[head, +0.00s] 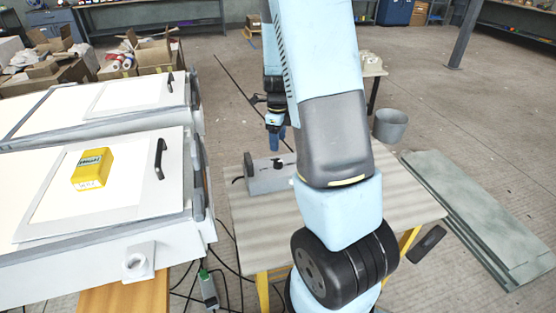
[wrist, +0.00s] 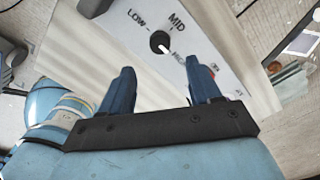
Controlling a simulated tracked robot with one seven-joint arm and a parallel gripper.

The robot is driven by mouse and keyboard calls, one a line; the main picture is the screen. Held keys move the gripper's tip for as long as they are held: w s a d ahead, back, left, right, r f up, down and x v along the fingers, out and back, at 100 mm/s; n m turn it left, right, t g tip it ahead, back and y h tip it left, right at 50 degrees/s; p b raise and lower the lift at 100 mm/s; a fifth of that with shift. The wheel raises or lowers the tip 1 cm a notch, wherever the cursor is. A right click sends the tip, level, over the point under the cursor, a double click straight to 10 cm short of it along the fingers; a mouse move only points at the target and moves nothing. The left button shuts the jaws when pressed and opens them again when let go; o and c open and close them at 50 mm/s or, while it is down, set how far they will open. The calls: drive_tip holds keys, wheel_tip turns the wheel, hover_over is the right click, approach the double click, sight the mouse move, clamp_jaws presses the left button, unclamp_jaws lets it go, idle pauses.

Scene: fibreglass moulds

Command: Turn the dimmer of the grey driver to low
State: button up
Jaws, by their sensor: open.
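The grey driver (head: 266,178) is a box on the table, left of my arm in the head view. In the wrist view its light face (wrist: 190,22) carries a black round dimmer knob (wrist: 160,41) with a white pointer line. The labels LOW and MID are readable, and a third one is partly hidden by my finger. The pointer is aimed down right, toward that third label. My gripper (wrist: 165,74) is open, with its two blue fingers apart and nothing between them. The knob shows beyond the fingertips, clear of both. In the head view my gripper (head: 276,140) points down above the driver.
The driver stands on a striped table (head: 405,205). To the left are white mould panels with a yellow block (head: 92,169) and black handles. A grey bucket (head: 390,125) and flat boards (head: 475,210) are on the floor at right. Black cables run below the table's left edge.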

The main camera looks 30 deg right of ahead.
sight(278, 161)
wheel_tip(278, 161, down, 9)
drive_tip(key=shift+f, duration=0.2)
idle(0.4)
drive_tip(key=c, duration=1)
drive_tip(key=shift+d, duration=0.15)
